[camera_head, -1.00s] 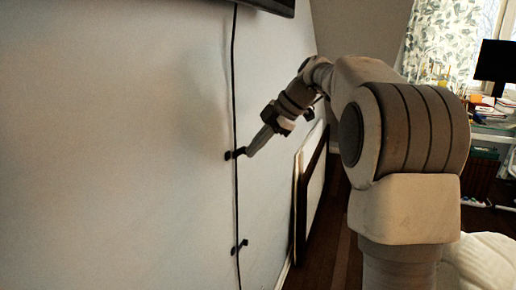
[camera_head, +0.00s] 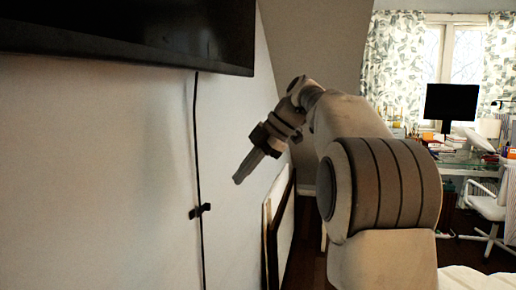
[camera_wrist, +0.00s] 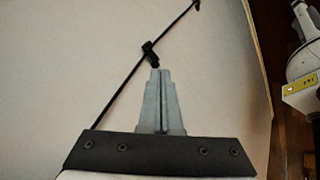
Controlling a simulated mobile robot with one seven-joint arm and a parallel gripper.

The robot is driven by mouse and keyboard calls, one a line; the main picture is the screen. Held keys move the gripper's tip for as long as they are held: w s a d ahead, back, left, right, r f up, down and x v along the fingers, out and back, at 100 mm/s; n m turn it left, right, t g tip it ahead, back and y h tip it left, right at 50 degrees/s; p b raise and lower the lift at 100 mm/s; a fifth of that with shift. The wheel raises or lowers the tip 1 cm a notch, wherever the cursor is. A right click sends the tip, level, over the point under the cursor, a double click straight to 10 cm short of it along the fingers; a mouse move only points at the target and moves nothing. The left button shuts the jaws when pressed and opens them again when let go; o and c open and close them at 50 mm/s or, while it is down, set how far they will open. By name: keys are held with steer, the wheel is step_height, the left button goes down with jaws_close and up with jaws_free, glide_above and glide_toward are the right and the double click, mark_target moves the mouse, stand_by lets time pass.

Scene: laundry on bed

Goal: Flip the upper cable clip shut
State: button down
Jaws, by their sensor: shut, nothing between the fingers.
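The upper cable clip (camera_head: 200,210) is a small black piece on the light wall, on a thin black cable (camera_head: 197,130). A dark part juts out to the right of the cable; I cannot tell whether the clip is fully shut. My gripper (camera_head: 238,181) is shut and empty, up and right of the clip and apart from it in the head view. In the wrist view my grey fingertips (camera_wrist: 160,71) point at the clip (camera_wrist: 150,53), which shows just beyond them; the gap in depth is unclear.
A black wall screen (camera_head: 130,35) hangs above the cable. A small dark piece (camera_wrist: 196,5) sits farther along the cable in the wrist view. Framed boards (camera_head: 279,225) lean on the wall at right. The wall left of the cable is clear.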

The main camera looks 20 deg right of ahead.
steer(key=p+v, duration=0.1)
steer(key=v, duration=0.5)
steer(key=shift+d+r, duration=0.2)
steer(key=shift+r, duration=0.1)
steer(key=shift+s+a, duration=0.1)
steer(key=shift+s, duration=0.05)
